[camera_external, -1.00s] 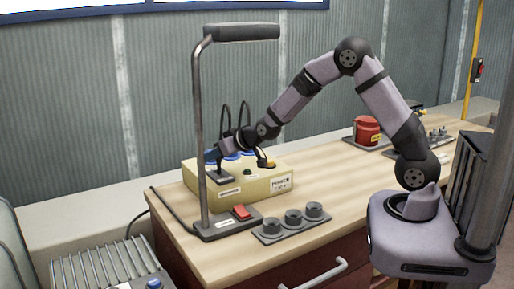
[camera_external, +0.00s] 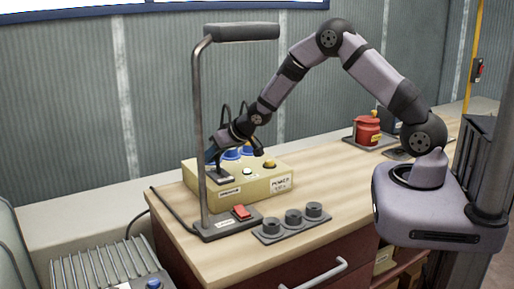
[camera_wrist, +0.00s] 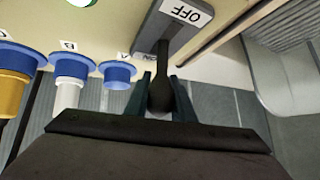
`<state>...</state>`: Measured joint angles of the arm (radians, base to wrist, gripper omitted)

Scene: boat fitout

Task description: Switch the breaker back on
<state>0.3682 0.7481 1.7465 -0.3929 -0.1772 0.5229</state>
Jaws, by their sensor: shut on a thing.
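The breaker is a dark plate (camera_external: 220,178) with a lever at the left of the cream power box (camera_external: 258,189). In the wrist view its plate (camera_wrist: 185,28) carries an OFF label, and a second label is mostly hidden beside the lever. The dark lever (camera_wrist: 161,60) stands between my fingers, on the side away from OFF. My gripper (camera_wrist: 161,82) is shut on the lever; in the external view my gripper (camera_external: 212,155) is over the breaker, its tips partly hidden by the lamp post. An indicator lamp (camera_external: 247,171) on the box is lit pale green-white.
A lamp stand (camera_external: 200,125) with a red switch (camera_external: 241,212) rises in front.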

